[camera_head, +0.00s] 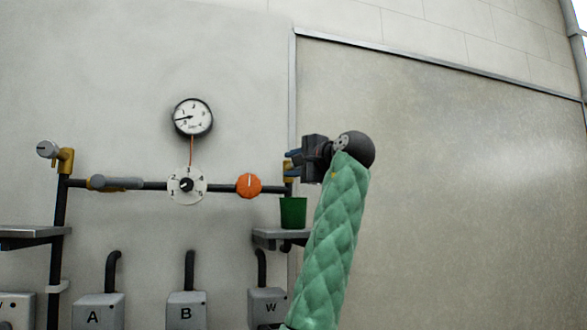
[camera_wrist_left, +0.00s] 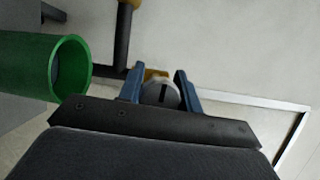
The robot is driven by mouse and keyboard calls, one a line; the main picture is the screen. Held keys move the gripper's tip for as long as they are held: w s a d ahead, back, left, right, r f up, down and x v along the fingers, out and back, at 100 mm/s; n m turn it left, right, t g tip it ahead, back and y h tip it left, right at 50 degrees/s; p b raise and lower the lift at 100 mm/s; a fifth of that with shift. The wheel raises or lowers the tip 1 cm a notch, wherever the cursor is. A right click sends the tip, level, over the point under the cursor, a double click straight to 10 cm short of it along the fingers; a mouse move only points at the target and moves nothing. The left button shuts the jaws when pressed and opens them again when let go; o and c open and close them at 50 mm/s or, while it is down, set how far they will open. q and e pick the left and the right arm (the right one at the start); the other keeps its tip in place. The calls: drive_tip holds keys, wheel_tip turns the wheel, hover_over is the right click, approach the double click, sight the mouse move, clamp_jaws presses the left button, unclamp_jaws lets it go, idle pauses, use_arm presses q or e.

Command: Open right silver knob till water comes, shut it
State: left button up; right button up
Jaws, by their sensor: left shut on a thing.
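The right silver knob (camera_wrist_left: 162,95) shows in the left wrist view between the blue fingers of my left gripper (camera_wrist_left: 159,78). It is a round grey knob with a dark slot, in front of a yellow brass fitting (camera_wrist_left: 152,74). In the head view my left gripper (camera_head: 292,162) is at the right end of the pipe and hides the knob. The gripper is shut on the knob. A green cup (camera_head: 293,213) stands below on a small shelf; it also shows in the left wrist view (camera_wrist_left: 72,68). I cannot make out any water. My right gripper is not in view.
The left silver knob (camera_head: 47,149) sits on a brass fitting at the pipe's left end. Along the pipe are a grey lever (camera_head: 120,182), a white dial (camera_head: 187,185) and an orange knob (camera_head: 248,185). A gauge (camera_head: 192,117) hangs above. The wall at right is bare.

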use_arm(q)
drive_tip(key=shift+f+n, duration=0.15)
drive_tip(key=shift+n, duration=0.15)
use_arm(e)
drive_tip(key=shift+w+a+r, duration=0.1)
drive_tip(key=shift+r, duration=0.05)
use_arm(q)
drive_tip(key=shift+g, duration=0.3)
drive_tip(key=o, duration=0.9)
drive_tip(key=shift+s+d, duration=0.15)
drive_tip(key=shift+s, duration=0.05)
drive_tip(key=shift+b+v, duration=1.85)
drive_tip(key=shift+v, duration=1.8)
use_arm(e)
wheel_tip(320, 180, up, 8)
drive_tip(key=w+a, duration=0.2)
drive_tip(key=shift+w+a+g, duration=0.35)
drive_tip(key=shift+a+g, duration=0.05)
use_arm(q)
drive_tip(key=shift+f, duration=0.1)
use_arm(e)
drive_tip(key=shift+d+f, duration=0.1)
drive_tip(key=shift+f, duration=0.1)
